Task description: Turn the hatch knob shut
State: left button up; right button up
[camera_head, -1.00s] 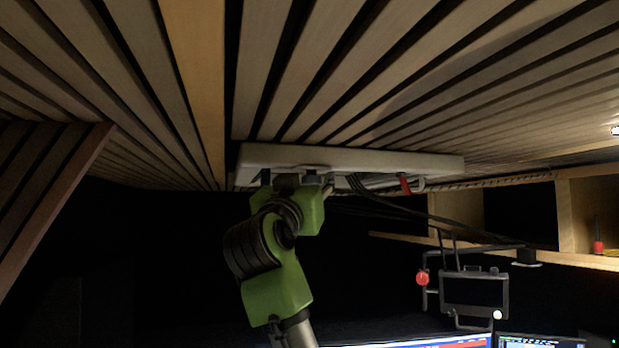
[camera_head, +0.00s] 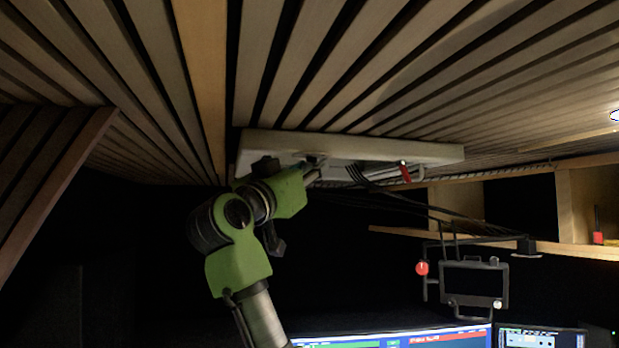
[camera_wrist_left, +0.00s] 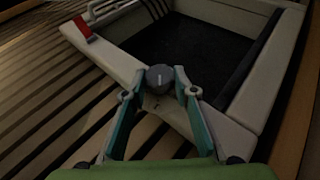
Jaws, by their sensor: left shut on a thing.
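The roof hatch (camera_head: 430,153) is a pale frame set in the slatted ceiling, and its frame and dark inner panel also show in the left wrist view (camera_wrist_left: 240,135). The hatch knob (camera_wrist_left: 160,78) is a dark round knob with a light mark on its face, on the near side of the frame. My left gripper (camera_wrist_left: 160,84) has its two teal fingers closed on either side of the knob. In the head view my green left arm reaches up to the hatch, and the gripper (camera_head: 312,174) is partly hidden against the frame. My right gripper is not in view.
A monitor on an arm (camera_head: 474,283), a wooden shelf (camera_head: 480,242) and lit screens (camera_head: 440,338) stand lower right. Dark open room lies below the hatch.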

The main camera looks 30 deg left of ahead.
pick_arm(q)
jog(key=m+h, duration=0.1)
jog(key=h, duration=0.1)
jog(key=m+h+b, duration=0.1)
jog(key=h, duration=0.2)
jog(key=shift+a+f+m+h+b, duration=0.15)
jog(key=shift+a+m+h+b, duration=0.15)
jog(key=shift+a+m, duration=0.1)
jog(key=m+h, duration=0.1)
jog(key=h, duration=0.1)
jog(key=m+g+h, duration=0.1)
jog(key=h, duration=0.1)
jog(key=shift+a+m+h, duration=0.15)
jog(key=shift+m+h, duration=0.15)
jog(key=shift+h, duration=0.1)
jog(key=h, duration=0.1)
jog(key=m+g+h, duration=0.2)
jog(key=h, duration=0.1)
jog(key=shift+w+r+p, duration=0.1)
jog(key=shift+r+p, duration=0.15)
jog(key=shift+p, duration=0.05)
jog(key=shift+a+m+g+h+p, duration=0.1)
jog(key=shift+m+g+h+p, duration=0.3)
jog(key=shift+m+g+h, duration=0.7)
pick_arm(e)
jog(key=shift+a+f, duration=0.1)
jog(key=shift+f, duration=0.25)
pick_arm(q)
jog(key=shift+h, duration=0.3)
